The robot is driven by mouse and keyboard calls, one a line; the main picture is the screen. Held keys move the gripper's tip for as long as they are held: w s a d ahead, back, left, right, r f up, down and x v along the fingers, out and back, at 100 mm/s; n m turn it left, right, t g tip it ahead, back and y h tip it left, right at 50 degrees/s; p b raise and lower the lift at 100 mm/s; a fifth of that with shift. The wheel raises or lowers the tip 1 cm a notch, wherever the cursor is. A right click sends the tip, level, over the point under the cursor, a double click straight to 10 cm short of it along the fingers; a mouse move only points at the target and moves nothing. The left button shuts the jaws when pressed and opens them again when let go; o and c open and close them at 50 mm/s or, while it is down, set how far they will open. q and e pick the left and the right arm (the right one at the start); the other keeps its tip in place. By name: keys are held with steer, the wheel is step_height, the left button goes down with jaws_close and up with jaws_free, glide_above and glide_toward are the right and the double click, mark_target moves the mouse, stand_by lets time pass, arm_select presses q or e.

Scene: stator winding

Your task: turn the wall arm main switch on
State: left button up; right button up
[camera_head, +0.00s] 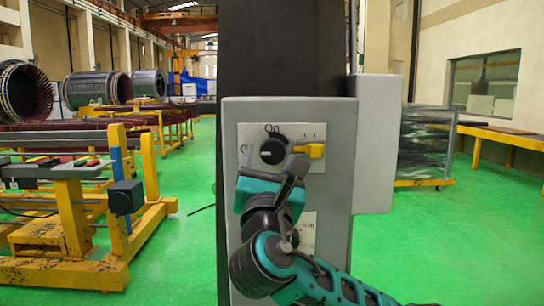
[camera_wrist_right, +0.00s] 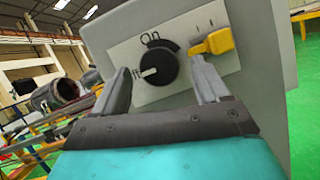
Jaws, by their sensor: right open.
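The main switch is a round black knob (camera_head: 272,150) on a pale plate on the front of a grey wall box. In the right wrist view the knob (camera_wrist_right: 158,67) has a white mark pointing left toward the partly hidden "off" label; "On" is printed above it. My right gripper (camera_head: 271,160) is in front of the plate, fingers apart, one on each side of the knob. I cannot tell whether they touch it. The right fingertip overlaps the lower edge of a yellow handle (camera_head: 311,150) in the right wrist view. My left gripper is not in view.
The grey box (camera_head: 322,120) stands before a dark column (camera_head: 285,45), with a second grey box (camera_head: 376,140) behind it at right. Yellow stands (camera_head: 70,215) are at left. The green floor (camera_head: 470,235) is clear at right.

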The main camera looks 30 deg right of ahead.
steer(key=shift+x, duration=0.85)
steer(key=shift+c, duration=0.3)
steer(key=c, duration=1)
